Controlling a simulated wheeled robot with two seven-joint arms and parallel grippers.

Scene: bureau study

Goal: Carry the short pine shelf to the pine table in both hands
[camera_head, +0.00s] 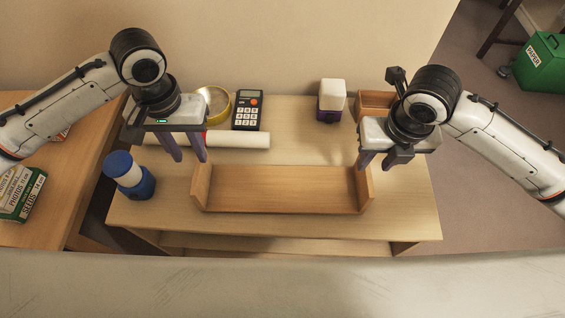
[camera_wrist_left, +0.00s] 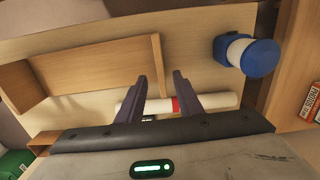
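The short pine shelf (camera_head: 285,190), a board with an upright end piece at each side, rests on a pale wooden desk (camera_head: 410,215). It also shows in the left wrist view (camera_wrist_left: 100,68). My left gripper (camera_head: 188,157) is open and empty, above and just behind the shelf's left end. In the left wrist view that end piece lines up with the gap between the fingers (camera_wrist_left: 160,80). My right gripper (camera_head: 380,160) appears open, above and behind the shelf's right end, apart from it. Another wooden table (camera_head: 75,185) stands at the left; which one is the pine table is unclear.
A blue-and-white jar (camera_head: 130,176) stands left of the shelf. A green seed box (camera_head: 22,193) sits on the left table.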

